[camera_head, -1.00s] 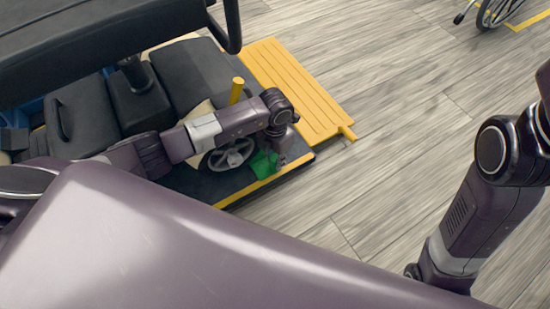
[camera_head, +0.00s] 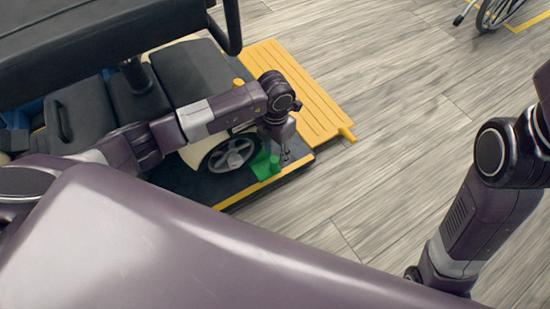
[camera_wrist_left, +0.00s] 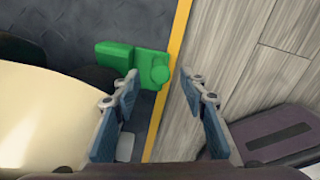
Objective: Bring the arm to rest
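My left arm (camera_head: 225,112) reaches over a dark platform beside a scooter wheel (camera_head: 232,153). My left gripper (camera_head: 285,158) points down near the platform's edge and overlaps a green block (camera_head: 264,167) in the head view. In the left wrist view, the fingers of the left gripper (camera_wrist_left: 161,82) are apart with nothing between them. The green block (camera_wrist_left: 125,58), with a round knob, lies ahead of them by the yellow edge line. My right arm (camera_head: 465,215) hangs at the right; its gripper is out of view.
The dark platform (camera_head: 296,157) has a yellow edge and a yellow ramp (camera_head: 290,88) beyond it. The scooter's black seat (camera_head: 100,35) hangs over the left side. A wheelchair wheel (camera_head: 497,12) shows at the top right. The wood floor (camera_head: 400,110) between is clear.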

